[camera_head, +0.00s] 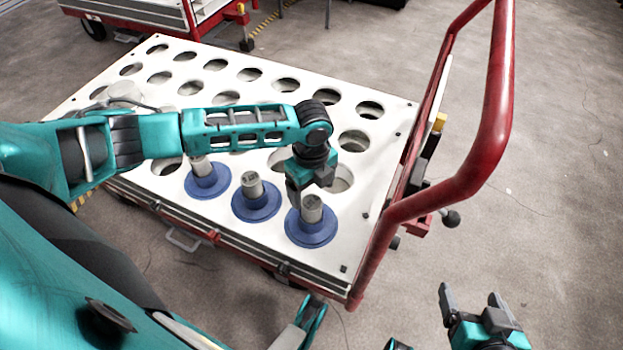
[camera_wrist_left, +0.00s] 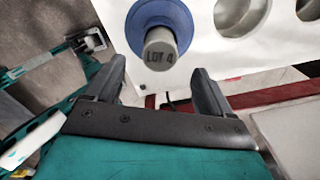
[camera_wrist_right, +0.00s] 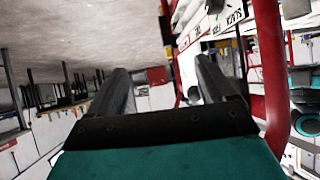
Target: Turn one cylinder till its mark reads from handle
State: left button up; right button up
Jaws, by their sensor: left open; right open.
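Three grey cylinders on blue round bases stand in a row along the near edge of the white perforated top: a left one (camera_head: 201,168), a middle one (camera_head: 253,187) and a right one (camera_head: 312,212). My left gripper (camera_head: 305,192) is open, just above and beside the right cylinder. In the left wrist view a grey cylinder (camera_wrist_left: 160,50) shows just beyond and between the open fingers, apart from them. Its end reads "LOT 4", upright in that view. The marks are too small to read in the head view. My right gripper (camera_head: 471,298) is open and empty, over the floor.
The white top (camera_head: 385,105) belongs to a cart with several empty round holes. Its red tubular handle (camera_head: 497,100) rises at the right, between the cylinders and the open floor. Another red cart (camera_head: 160,15) stands behind. My left arm crosses over the top and hides some holes.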

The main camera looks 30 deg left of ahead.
aim_at(311, 203)
pick_arm(q)
notch_tip(311, 203, down, 7)
jog(key=shift+r+b, duration=0.15)
jog(key=shift+b, duration=1)
jog(key=shift+f, duration=0.75)
pick_arm(e)
jog(key=shift+w+a+f+y, duration=0.25)
jog(key=shift+a+f+y, duration=0.05)
jog(key=shift+a+f, duration=0.3)
pick_arm(q)
jog(key=shift+c, duration=0.5)
jog(key=shift+r, duration=0.1)
jog(key=c, duration=1.4)
pick_arm(e)
jog(key=shift+d, duration=0.1)
jog(key=shift+r, duration=0.1)
pick_arm(q)
jog(key=shift+r, duration=0.1)
pick_arm(e)
jog(key=shift+r, duration=0.25)
jog(key=shift+r, duration=0.1)
